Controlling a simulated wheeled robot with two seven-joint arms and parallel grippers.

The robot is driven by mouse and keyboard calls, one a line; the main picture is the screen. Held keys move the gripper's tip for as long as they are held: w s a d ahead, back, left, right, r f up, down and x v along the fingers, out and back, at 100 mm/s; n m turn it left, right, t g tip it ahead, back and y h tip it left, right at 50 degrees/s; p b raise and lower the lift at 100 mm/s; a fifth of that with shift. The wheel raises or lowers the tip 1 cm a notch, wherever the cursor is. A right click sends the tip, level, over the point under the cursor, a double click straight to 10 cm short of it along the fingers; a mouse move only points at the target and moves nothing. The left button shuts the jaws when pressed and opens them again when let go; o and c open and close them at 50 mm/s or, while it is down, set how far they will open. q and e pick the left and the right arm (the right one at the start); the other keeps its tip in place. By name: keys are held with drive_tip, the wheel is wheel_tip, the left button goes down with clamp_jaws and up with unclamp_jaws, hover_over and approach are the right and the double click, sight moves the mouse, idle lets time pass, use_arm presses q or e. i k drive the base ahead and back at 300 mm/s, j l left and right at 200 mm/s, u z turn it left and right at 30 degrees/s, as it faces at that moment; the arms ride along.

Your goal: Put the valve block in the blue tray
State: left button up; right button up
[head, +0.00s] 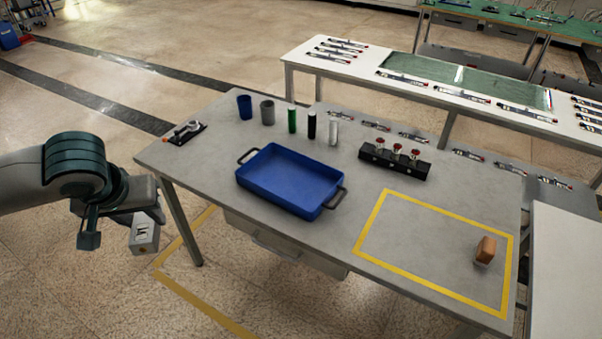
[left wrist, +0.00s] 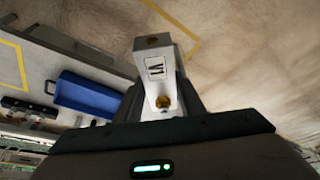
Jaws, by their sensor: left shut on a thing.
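The valve block (head: 145,236) is a pale metal block. In the left wrist view the valve block (left wrist: 155,70) shows a label reading V1 and brass-coloured ports. My left gripper (head: 146,218) is shut on it and holds it in the air, off the table's left end, above the floor. The blue tray (head: 290,190) lies on the grey table with a dark handle at each end, and looks empty. It stands to the right of my left gripper, well apart. The blue tray (left wrist: 88,97) also shows at the left of the wrist view. My right gripper is not in view.
Cups (head: 267,111) and upright cylinders (head: 312,125) stand behind the tray. A black rack with red knobs (head: 395,160) is to its right. A clamp-like tool (head: 185,131) lies near the left corner. A brown block (head: 485,250) sits inside the yellow outline (head: 400,262).

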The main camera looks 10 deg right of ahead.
sight(295, 178)
drive_tip(key=i+l+z, duration=0.1)
drive_tip(key=i+z, duration=0.6)
drive_tip(key=i, duration=0.45)
